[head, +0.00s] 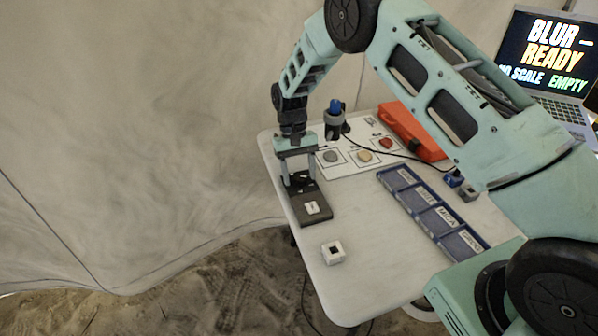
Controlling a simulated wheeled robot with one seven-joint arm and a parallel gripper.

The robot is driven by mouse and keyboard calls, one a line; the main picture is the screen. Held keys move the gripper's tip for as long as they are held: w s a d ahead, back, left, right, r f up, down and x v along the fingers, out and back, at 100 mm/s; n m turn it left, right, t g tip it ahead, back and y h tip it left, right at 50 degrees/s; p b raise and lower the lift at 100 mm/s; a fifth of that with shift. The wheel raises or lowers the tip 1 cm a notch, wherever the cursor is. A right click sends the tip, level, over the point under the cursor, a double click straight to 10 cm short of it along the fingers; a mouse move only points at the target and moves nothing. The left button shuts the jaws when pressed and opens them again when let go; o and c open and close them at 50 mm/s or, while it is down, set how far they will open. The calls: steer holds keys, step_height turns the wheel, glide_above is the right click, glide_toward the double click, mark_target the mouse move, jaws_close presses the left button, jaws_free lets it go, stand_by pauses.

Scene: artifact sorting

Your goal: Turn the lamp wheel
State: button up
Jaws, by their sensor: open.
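My gripper (301,180) points down with its two fingers apart, at the left side of the table. It is over the back end of a dark flat stand (318,221); a small dark part between the fingertips is too small to identify. I cannot tell whether the fingers touch the stand. A white square piece (312,208) with a dark mark lies on the front of the stand. A dark upright device with a blue top (336,106) stands behind my gripper to the right. I cannot tell which part is the lamp wheel.
A white sheet (345,170) bears several coloured pieces. A blue labelled tray (413,205) lies at the right, an orange case (415,130) behind it. A white block (333,252) sits near the front left edge. A laptop (548,60) reads "BLUR – READY". The table's front middle is clear.

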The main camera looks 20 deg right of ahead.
steer(key=b+v, duration=0.1)
steer(key=v, duration=1.6)
steer(key=shift+r+b, duration=0.15)
steer(key=shift+b, duration=0.15)
steer(key=shift+w, duration=0.1)
